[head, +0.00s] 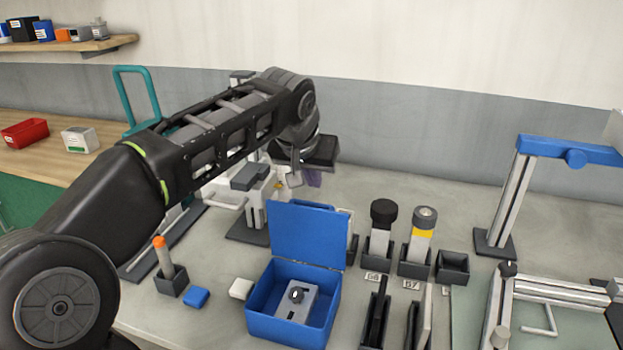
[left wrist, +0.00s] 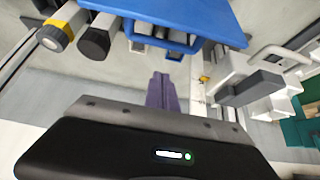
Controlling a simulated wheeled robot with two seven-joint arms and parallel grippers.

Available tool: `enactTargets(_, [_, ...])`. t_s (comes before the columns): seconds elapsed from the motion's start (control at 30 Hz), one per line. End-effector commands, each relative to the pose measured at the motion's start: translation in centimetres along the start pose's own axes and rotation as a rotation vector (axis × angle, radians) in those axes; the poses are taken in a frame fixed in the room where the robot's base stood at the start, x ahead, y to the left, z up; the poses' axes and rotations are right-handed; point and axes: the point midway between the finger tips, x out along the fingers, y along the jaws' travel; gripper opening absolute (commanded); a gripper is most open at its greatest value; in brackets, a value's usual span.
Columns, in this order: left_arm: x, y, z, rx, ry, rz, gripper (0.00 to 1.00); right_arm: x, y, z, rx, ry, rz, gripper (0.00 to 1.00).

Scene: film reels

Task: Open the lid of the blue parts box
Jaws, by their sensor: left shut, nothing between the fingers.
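The blue parts box (head: 262,322) stands on the bench in the lower middle of the head view. Its lid (head: 308,235) stands upright at the back edge, so the box is open, and a grey part with a dark round knob (head: 297,297) shows inside. In the left wrist view the lid (left wrist: 190,18) fills the top edge. My left gripper (head: 314,178) is above and behind the lid, apart from it. Its purple fingers show together and empty in the left wrist view (left wrist: 160,92). My right gripper is not in view.
Holders with a black-capped cylinder (head: 382,225) and a yellow-banded cylinder (head: 422,232) stand right of the box. A small blue block (head: 196,297), a white block (head: 241,288) and an orange-tipped holder (head: 168,270) are on its left. A blue-topped frame (head: 567,150) stands far right.

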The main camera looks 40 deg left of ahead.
Motion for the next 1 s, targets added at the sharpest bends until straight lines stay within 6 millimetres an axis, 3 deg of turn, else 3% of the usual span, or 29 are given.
enactTargets(0.3, [-6.8,0.0,-0.4,0.000,0.005,0.001,0.00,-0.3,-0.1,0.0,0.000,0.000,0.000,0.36])
enactTargets(0.43, [-8.8,0.0,-0.3,0.000,0.002,0.001,0.00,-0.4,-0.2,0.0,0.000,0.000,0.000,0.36])
enactTargets(0.6, [-10.0,0.0,-0.3,0.001,0.000,0.000,0.00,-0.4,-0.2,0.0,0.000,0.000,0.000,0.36])
enactTargets(1.0, [-10.0,0.0,-0.2,0.001,0.000,0.000,0.00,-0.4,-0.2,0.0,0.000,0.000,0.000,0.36])
